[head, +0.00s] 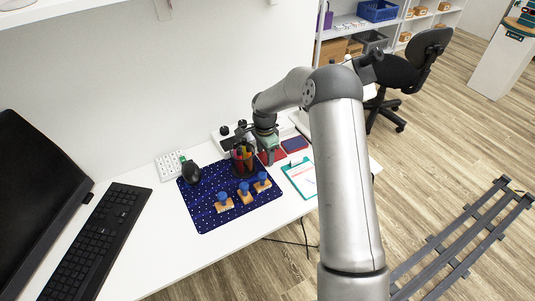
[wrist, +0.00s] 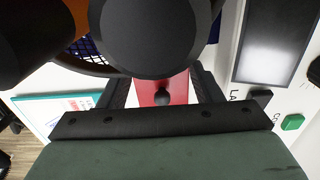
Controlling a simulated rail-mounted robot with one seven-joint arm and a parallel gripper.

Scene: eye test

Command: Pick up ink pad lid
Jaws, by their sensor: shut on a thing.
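My gripper (head: 268,146) is at the back of the white desk, pointing down beside the pen cup (head: 243,160). In the wrist view my gripper (wrist: 162,92) has a finger on each side of a red ink pad lid (wrist: 178,82) with a small black knob. It is shut on the lid. Red also shows under my gripper in the head view, partly hidden by the fingers. A dark blue ink pad (head: 294,144) lies just right of it. I cannot tell whether the lid is clear of the surface below.
A blue dotted mat (head: 205,217) holds several wooden stamps (head: 244,193). A teal clipboard (head: 302,179) lies to the right. A white device with a dark screen (wrist: 275,40) shows close by in the wrist view.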

